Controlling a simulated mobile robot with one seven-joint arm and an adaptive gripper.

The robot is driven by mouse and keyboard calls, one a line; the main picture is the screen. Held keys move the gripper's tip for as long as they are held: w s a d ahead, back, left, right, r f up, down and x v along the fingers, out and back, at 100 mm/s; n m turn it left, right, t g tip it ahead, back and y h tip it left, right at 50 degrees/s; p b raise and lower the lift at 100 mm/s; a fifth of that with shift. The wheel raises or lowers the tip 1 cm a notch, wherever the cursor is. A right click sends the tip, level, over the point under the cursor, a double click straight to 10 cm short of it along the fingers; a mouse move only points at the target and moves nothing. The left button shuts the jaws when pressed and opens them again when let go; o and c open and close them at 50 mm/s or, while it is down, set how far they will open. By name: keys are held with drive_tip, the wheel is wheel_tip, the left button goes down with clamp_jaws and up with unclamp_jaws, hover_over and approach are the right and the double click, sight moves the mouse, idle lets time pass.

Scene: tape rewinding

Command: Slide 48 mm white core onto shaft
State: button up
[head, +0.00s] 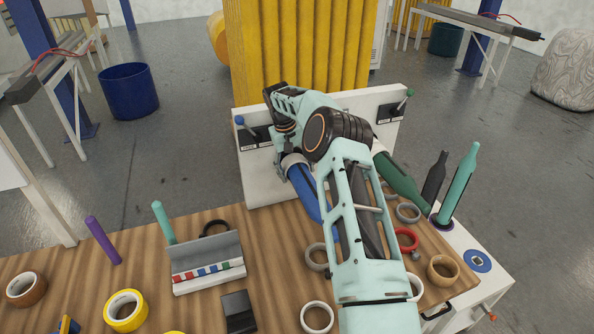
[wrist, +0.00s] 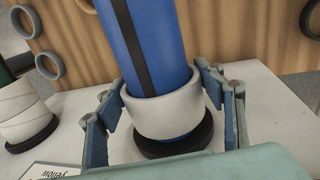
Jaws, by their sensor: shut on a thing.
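The white core (wrist: 166,114) sits around the blue shaft (wrist: 150,45), which has a black stripe along it. The core is low on the shaft, near the black flange (wrist: 178,146) at its base; a little blue shows between core and flange. My gripper (wrist: 168,105) is shut on the core, one finger on each side of it. In the head view the core (head: 294,161) shows pale at the far end of the blue shaft (head: 303,188), by the white back panel, and my arm partly hides the gripper and shaft.
A dark green shaft (head: 400,174) stands to the right; in the wrist view pale rings (wrist: 24,112) show around a shaft at left. Grey rings (wrist: 25,20) lie on the wooden table (head: 80,280). A grey dispenser (head: 206,262) and yellow tape roll (head: 126,310) are at left.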

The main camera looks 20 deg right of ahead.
drive_tip(key=shift+w, duration=0.6)
drive_tip(key=o, duration=1.2)
drive_tip(key=shift+f, duration=0.1)
drive_tip(key=r, duration=0.4)
drive_tip(key=a+r, duration=0.1)
drive_tip(key=r, duration=0.3)
drive_tip(key=a+r, duration=0.1)
drive_tip(key=r, duration=0.3)
drive_tip(key=shift+s+a, duration=0.1)
drive_tip(key=shift+a, duration=0.1)
